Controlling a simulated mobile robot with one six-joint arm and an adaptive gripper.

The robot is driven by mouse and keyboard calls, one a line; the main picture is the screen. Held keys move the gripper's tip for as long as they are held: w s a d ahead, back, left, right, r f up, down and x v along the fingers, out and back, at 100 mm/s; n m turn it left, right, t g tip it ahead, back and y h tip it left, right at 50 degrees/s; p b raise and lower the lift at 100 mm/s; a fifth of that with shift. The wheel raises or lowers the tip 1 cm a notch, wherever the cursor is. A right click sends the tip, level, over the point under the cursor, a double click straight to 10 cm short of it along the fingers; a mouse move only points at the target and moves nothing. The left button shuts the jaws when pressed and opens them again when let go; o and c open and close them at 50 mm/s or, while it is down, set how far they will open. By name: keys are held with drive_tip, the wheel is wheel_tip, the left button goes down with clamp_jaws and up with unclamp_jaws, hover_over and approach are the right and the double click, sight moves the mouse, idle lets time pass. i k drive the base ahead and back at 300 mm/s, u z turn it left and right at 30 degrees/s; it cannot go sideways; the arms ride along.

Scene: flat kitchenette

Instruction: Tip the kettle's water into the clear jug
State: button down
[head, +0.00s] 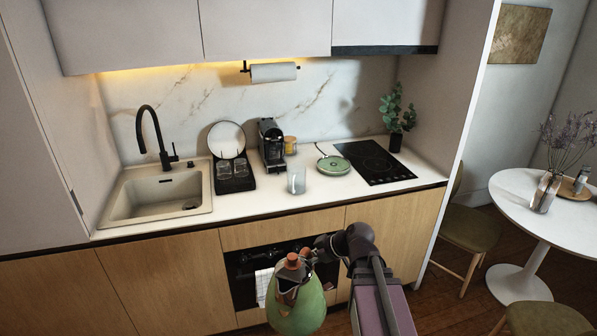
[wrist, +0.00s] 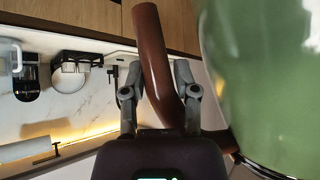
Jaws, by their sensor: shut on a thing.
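The green kettle (head: 300,315) hangs from my gripper (head: 322,245) in front of the counter, at the lower middle of the head view. In the wrist view the green kettle body (wrist: 262,75) fills the right side. My gripper (wrist: 155,80) is shut on its brown handle (wrist: 152,50). The water inside is hidden. The clear jug (head: 296,180) stands upright on the counter near its front edge, beyond the kettle and apart from it. Its edge also shows at the far left of the wrist view (wrist: 12,56).
Left of the jug are a black coffee machine (head: 271,145), a rack with glasses (head: 233,174) and the sink (head: 158,195). An amber jar (head: 290,145) stands behind. The counter's front edge lies between kettle and jug.

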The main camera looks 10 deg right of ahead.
sight(296, 173)
drive_tip(key=u, duration=0.5)
drive_tip(key=i, duration=0.9)
drive_tip(key=u, duration=0.1)
